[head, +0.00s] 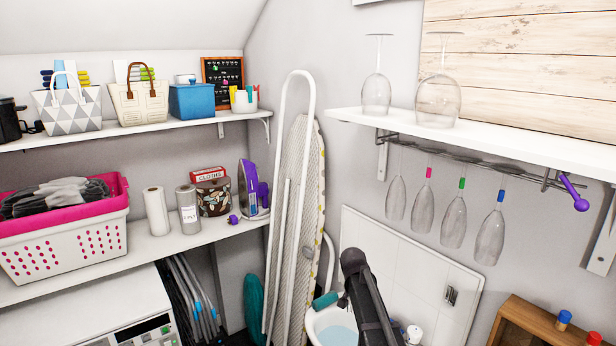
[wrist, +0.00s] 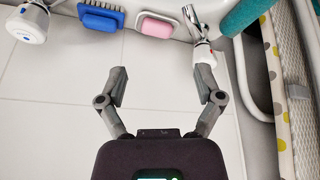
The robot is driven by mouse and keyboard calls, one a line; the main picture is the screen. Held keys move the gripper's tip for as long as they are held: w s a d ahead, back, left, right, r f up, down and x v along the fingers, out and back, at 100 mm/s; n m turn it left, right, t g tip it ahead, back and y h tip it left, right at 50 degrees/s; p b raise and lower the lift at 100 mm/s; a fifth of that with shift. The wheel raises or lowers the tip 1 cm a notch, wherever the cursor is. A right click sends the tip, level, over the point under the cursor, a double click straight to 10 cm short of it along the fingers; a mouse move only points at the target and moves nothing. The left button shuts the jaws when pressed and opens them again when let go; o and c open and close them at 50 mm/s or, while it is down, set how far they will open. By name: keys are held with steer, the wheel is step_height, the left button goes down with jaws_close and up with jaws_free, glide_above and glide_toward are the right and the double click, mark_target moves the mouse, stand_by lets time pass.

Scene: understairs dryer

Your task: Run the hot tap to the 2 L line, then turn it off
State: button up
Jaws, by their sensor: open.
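My gripper (wrist: 161,78) is open and empty in the wrist view, its two fingers spread over white tiles. A chrome fitting with a white part (wrist: 200,28), perhaps a tap, is beyond the right finger. A white fitting with a grey end (wrist: 28,22) is at the top left; I cannot tell which is the hot tap. In the head view a white basin (head: 312,325) shows partly behind my arm, with a pale blue surface (head: 338,334) inside. A white fitting (head: 413,334) is right of my arm. No running water or 2 L line is visible.
A blue brush (wrist: 100,16) and pink soap (wrist: 156,26) sit near the fittings. A teal roll (wrist: 247,14) and a dotted ironing board (wrist: 284,80) are on the right. Hanging glasses (head: 453,220) and a wooden box (head: 530,325) are right of my arm.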

steer(key=s+f+n+g+y+b, duration=0.1)
steer(key=s+f+n+g+b, duration=0.1)
steer(key=s, duration=1.2)
steer(key=s+f+n+g+y+b, duration=0.1)
steer(key=s+f+n+b, duration=0.2)
steer(key=s, duration=1)
step_height(320, 180, down, 2)
steer(key=shift+s+d+f+n+g+b, duration=0.2)
steer(key=shift+s+d+n+g+b, duration=0.15)
steer(key=shift+n, duration=0.25)
steer(key=shift+a, duration=0.1)
steer(key=shift+o, duration=1)
steer(key=shift+w, duration=0.15)
steer(key=w+r+p, duration=0.3)
steer(key=w, duration=1.1)
steer(key=w+r+m+p, duration=0.1)
steer(key=w+r+p, duration=0.3)
steer(key=w, duration=1.1)
steer(key=w+r+p, duration=0.3)
steer(key=w, duration=1.1)
steer(key=shift+w+a+r+m+p, duration=0.3)
steer(key=shift+w+m+p, duration=0.05)
steer(key=shift+w+m, duration=0.05)
steer(key=shift+f, duration=0.2)
